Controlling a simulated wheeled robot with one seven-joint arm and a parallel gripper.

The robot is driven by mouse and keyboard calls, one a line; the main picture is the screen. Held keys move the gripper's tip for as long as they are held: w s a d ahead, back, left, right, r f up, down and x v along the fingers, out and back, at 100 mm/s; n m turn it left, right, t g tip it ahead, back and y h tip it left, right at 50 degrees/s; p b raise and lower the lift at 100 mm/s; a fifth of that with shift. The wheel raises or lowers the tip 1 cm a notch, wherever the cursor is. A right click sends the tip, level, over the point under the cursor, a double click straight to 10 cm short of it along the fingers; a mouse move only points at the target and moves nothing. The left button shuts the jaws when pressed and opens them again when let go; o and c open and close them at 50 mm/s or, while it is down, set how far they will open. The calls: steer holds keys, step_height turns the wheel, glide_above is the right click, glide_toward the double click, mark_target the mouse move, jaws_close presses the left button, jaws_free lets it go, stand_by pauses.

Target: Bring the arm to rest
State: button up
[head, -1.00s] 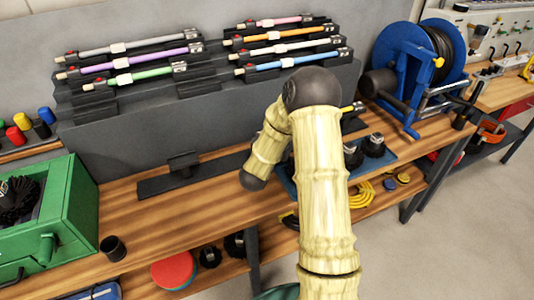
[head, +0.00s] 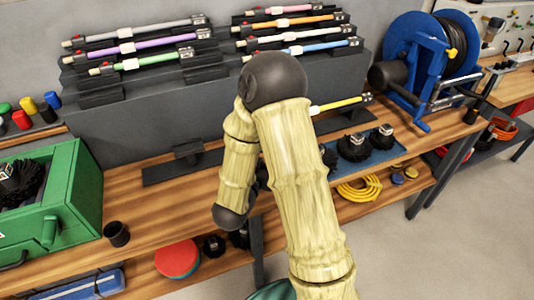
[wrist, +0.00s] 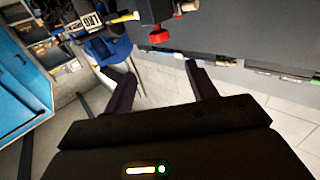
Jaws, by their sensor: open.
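My arm, pale yellow and ribbed with dark joints, folds up over the workbench in the head view. My gripper shows in the wrist view (wrist: 160,82), its two dark fingers apart with nothing between them. In the head view the gripper is hidden behind the arm. A yellow-handled rod (head: 341,104) lies at the rack's right, partly hidden by the arm.
A grey rack (head: 140,117) holds several coloured rods on the wooden bench (head: 150,208). A green box (head: 75,205) with a dark brush stands at left. A blue reel (head: 415,60) stands at right. Dark brushes sit on a blue mat (head: 376,156). Floor at lower right is clear.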

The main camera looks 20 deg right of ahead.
steer(key=shift+w, duration=0.1)
stand_by(0.3)
steer(key=a+f+n+g+y, duration=0.3)
steer(key=a+n+y, duration=0.3)
steer(key=y, duration=0.5)
steer(key=s+n+g+y, duration=0.25)
steer(key=s+g, duration=0.45)
steer(key=s, duration=0.7)
step_height(320, 180, up, 15)
steer(key=p, duration=1.4)
steer(key=shift+s+d+f+h+p, duration=0.15)
steer(key=shift+s+d+h+p, duration=0.1)
steer(key=shift+h+p, duration=0.2)
steer(key=shift+w, duration=0.1)
